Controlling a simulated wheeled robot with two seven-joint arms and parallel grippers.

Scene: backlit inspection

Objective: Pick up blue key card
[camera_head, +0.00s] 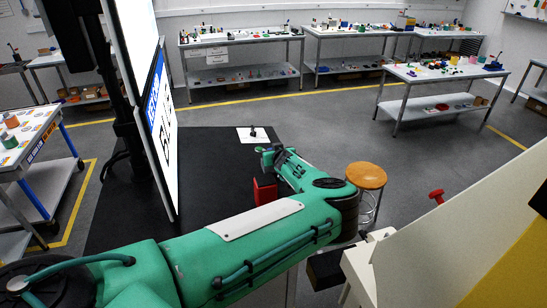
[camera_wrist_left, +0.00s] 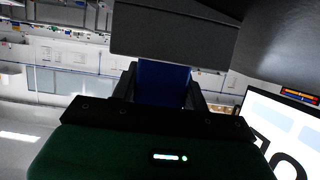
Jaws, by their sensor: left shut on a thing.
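My left gripper (camera_head: 265,154) is over the black table, at the end of the green arm that reaches in from the left. In the left wrist view, a flat blue piece, the blue key card (camera_wrist_left: 164,84), sits between the two dark fingers. The fingers are closed on it. A dark grey block at the top of that view hides the card's far end. In the head view the card is too small to make out at the gripper. My right gripper is in neither view.
A large lit white panel (camera_head: 164,128) stands on the black table (camera_head: 215,157), left of the gripper. A red object (camera_head: 264,192) stands below the gripper in the picture. A white sheet (camera_head: 245,136) with a small dark item lies behind. An orange-topped stool (camera_head: 366,176) stands right.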

